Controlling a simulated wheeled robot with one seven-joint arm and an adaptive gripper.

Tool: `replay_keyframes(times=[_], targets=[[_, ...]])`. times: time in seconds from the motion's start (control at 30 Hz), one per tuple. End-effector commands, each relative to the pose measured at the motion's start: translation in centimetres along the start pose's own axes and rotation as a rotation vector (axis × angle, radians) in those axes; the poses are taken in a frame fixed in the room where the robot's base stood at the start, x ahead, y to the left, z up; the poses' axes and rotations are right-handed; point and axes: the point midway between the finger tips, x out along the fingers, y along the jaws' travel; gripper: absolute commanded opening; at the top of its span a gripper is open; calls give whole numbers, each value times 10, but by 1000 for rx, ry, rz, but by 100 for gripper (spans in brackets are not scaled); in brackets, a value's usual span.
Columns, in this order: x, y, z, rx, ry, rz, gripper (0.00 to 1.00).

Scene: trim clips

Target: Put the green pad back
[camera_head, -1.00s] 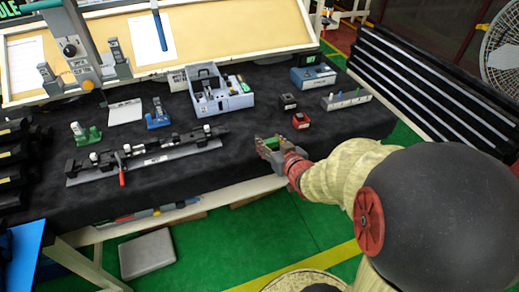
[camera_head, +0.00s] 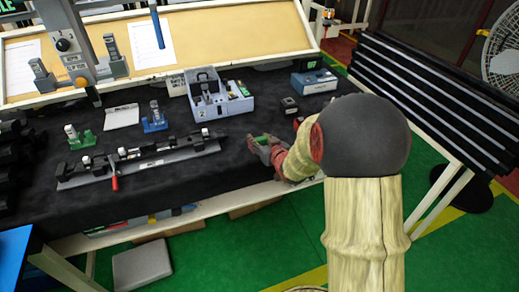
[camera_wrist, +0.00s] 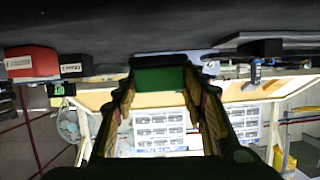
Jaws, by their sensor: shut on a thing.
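My gripper (camera_head: 258,145) is over the front edge of the black-covered table, to the right of the long rail fixture. It is shut on the green pad (camera_head: 264,139), a small bright green piece. In the wrist view the green pad (camera_wrist: 160,78) sits between the fingertips, across the jaw opening. Its lower part and the contact faces are hidden by the fingers.
The rail fixture (camera_head: 150,158) with a red handle lies left of my gripper. A grey-blue tray box (camera_head: 222,95) stands behind. A red block (camera_wrist: 32,63) and a black block (camera_wrist: 76,66) show in the wrist view. Bare black cloth (camera_head: 225,148) surrounds the gripper's left side.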

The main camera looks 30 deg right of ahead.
Motion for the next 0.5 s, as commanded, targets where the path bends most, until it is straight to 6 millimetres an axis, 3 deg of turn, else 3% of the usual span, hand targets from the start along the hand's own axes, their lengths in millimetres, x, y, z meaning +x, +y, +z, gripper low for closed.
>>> replay_keyframes(times=[0.3, 0.5], targets=[[20, 2, 35, 2, -2, 0, 17], [20, 2, 34, 0, 0, 0, 17]])
